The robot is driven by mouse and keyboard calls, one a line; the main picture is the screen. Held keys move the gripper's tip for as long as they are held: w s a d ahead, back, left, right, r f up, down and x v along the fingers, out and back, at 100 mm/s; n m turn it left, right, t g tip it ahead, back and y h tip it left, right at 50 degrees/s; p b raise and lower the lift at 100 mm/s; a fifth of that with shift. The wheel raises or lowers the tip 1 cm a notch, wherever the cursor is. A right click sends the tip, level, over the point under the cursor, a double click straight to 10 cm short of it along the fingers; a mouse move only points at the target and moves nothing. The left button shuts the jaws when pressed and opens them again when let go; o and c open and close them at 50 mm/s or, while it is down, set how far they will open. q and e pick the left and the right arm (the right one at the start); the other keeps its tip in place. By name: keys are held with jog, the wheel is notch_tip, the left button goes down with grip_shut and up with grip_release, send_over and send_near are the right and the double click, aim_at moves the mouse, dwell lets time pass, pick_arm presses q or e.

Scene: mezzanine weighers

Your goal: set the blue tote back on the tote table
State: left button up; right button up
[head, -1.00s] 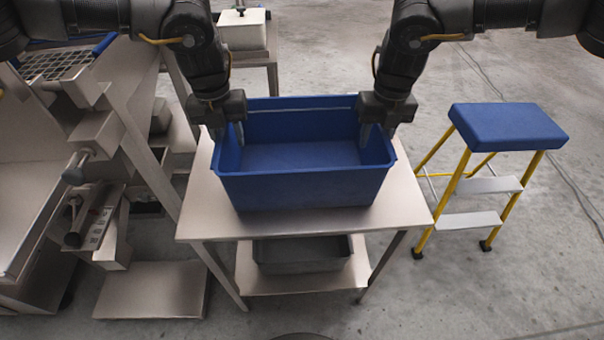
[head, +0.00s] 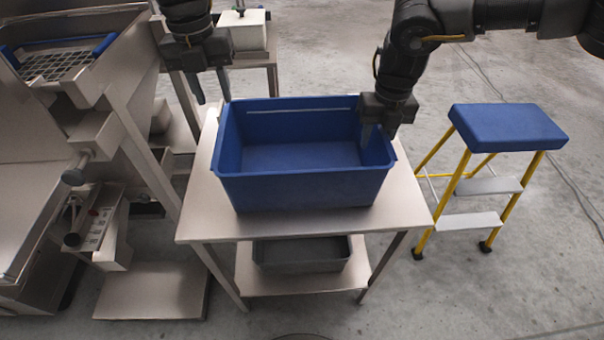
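The blue tote (head: 300,190) sits upright and empty on the steel tote table (head: 405,213), its base flat on the top. My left gripper (head: 210,92) is open and empty, raised above and beyond the tote's left rear corner, clear of its wall. My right gripper (head: 377,138) is at the tote's right wall, with one finger showing inside it. The wall and the gripper body partly hide the fingers, so I cannot tell whether they pinch the wall.
A grey bin (head: 302,265) lies on the table's lower shelf. A blue-topped yellow step stool (head: 508,126) stands to the right. Steel weighing machinery (head: 120,140) stands close on the left. A white box (head: 243,32) is on a stand behind.

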jog(key=r, duration=1.2)
jog(key=shift+d, duration=0.2)
pick_arm(q)
jog(key=shift+d, duration=0.1)
